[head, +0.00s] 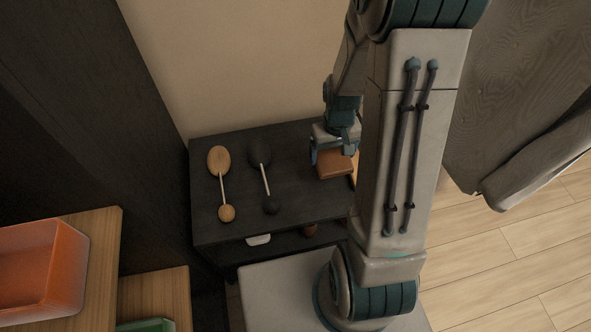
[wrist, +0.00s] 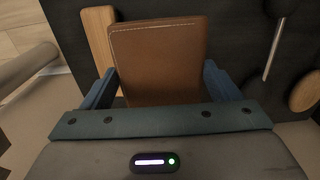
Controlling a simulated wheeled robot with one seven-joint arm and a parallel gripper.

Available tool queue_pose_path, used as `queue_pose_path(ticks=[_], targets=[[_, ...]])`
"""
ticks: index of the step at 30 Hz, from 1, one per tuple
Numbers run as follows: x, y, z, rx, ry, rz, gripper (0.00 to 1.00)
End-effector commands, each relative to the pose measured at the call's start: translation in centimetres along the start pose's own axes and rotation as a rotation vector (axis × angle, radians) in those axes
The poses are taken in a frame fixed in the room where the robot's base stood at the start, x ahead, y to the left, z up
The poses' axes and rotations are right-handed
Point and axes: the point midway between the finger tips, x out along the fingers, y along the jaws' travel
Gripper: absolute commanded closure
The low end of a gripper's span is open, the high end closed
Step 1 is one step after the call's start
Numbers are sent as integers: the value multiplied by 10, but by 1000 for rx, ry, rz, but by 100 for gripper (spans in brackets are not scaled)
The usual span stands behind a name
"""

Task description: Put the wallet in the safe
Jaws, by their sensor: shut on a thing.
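The brown leather wallet (head: 334,165), with pale stitching along one edge, is between the two blue fingers of my gripper (head: 335,152), at the right end of the dark table. In the wrist view the wallet (wrist: 158,62) spans the gap between the fingers (wrist: 163,90), which are shut on it. Its lower part is hidden by the gripper body. The wallet is over the dark tabletop; I cannot tell whether it touches it. I cannot make out a safe in either view.
A light wooden piece (wrist: 98,38) is beside the wallet. An orange tray (head: 40,265) stands at left.

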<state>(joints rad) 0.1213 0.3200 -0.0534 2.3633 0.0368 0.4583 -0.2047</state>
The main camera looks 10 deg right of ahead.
Motion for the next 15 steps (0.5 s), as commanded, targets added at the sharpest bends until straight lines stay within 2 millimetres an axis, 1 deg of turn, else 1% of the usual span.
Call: queue_pose_path(ticks=[1, 7, 9, 12, 15], targets=[[11, -13, -4, -9, -3, 0, 41], [37, -54, -21, -7, -2, 0, 41], [44, -65, -26, -6, -2, 0, 41], [49, -74, -30, -3, 0, 0, 41], [52, -78, -32, 0, 0, 0, 41]])
